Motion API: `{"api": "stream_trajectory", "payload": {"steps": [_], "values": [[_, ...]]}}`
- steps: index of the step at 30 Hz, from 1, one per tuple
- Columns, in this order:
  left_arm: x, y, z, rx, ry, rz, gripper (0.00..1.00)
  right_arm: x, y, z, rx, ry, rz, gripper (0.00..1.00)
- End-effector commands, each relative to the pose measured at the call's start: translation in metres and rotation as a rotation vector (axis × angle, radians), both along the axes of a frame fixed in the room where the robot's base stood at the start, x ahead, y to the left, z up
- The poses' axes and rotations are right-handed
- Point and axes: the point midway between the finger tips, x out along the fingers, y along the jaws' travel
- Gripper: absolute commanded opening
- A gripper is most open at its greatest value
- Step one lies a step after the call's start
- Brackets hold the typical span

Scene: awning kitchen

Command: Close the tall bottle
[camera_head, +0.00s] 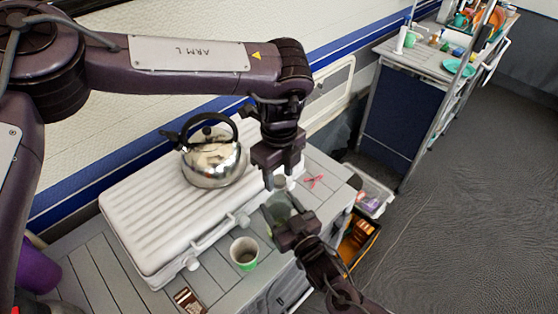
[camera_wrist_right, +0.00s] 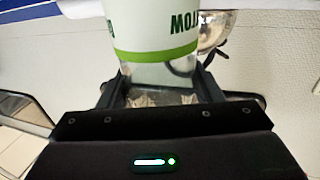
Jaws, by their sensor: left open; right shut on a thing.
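A clear, greenish bottle-like vessel (camera_head: 278,207) is between the fingers of my right gripper (camera_head: 283,212), which is shut on it. In the right wrist view the clear vessel (camera_wrist_right: 160,74) shows between the two dark fingers. My left gripper (camera_head: 280,177) is open and points down, just above and behind the right gripper. A small pale round thing (camera_head: 281,184) shows just below the left fingers; I cannot tell whether it is the bottle's top, a cap or a separate thing.
A white cup with a green band (camera_head: 244,254) stands on the slatted table (camera_head: 85,275). A steel kettle (camera_head: 214,162) sits on the ribbed white case (camera_head: 150,222). A red item (camera_head: 315,181) lies at the right. An open bin (camera_head: 374,197) stands beyond the table edge.

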Motion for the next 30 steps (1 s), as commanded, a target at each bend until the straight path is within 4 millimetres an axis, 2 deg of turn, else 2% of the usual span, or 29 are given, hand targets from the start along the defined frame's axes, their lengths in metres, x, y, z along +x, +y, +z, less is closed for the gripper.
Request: {"api": "stream_trajectory", "payload": {"steps": [11, 21, 22, 26, 27, 30], "values": [[-0.0001, 0.0001, -0.0055, -0.001, 0.001, 0.000, 0.45, 0.0000, 0.0000, -0.0003, 0.000, 0.001, 0.000, 0.00], [-0.0001, 0.0002, -0.0052, 0.000, 0.000, 0.000, 0.00, 0.0001, -0.0002, -0.0003, 0.000, 0.001, 0.000, 0.00], [-0.0002, 0.0003, -0.0052, -0.001, 0.001, 0.000, 0.00, 0.0001, -0.0002, -0.0003, -0.001, 0.001, -0.001, 0.00], [-0.0002, 0.0003, -0.0052, 0.001, 0.001, 0.000, 0.00, 0.0001, -0.0003, -0.0003, 0.000, 0.001, -0.001, 0.00], [-0.0002, 0.0004, -0.0052, 0.001, 0.001, 0.000, 0.27, 0.0002, -0.0003, -0.0003, 0.000, 0.001, -0.001, 0.00], [-0.0001, 0.0004, -0.0052, 0.001, 0.001, 0.000, 0.40, 0.0002, -0.0003, -0.0003, -0.001, 0.001, -0.001, 0.00]]}}
